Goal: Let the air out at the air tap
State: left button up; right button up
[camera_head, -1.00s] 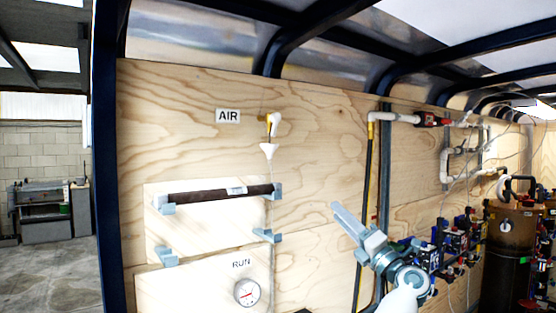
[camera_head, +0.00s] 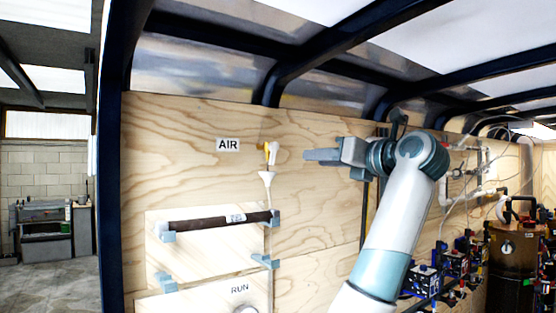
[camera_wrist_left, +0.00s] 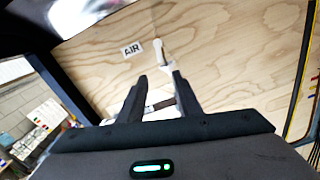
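The air tap (camera_head: 270,152) is on the plywood wall, just right of the AIR label (camera_head: 228,145). It has a yellow part and a white handle, with a white funnel (camera_head: 267,178) below it. My left gripper (camera_head: 308,155) is to the right of the tap at about the same height in the picture, pointing left, apart from it. In the left wrist view the two dark fingers (camera_wrist_left: 159,76) are spread with nothing between them, and the tap's white handle (camera_wrist_left: 160,52) shows just beyond the tips. My right gripper is not in view.
A dark filter tube (camera_head: 205,223) rests on blue-grey brackets below the tap. A RUN label and part of a gauge (camera_head: 247,308) are lower down. Pipes, valves and a brown tank (camera_head: 512,265) stand at the right. Dark roof ribs run overhead.

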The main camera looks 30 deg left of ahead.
pick_arm(q)
jog(key=p, duration=0.9)
send_near(273, 158)
jog(key=x, duration=0.6)
jog(key=shift+w+a+r, duration=0.1)
jog(key=shift+w+a, duration=0.1)
jog(key=shift+a, duration=0.15)
jog(key=shift+w+a, duration=0.2)
jog(key=shift+a, duration=0.15)
grip_shut()
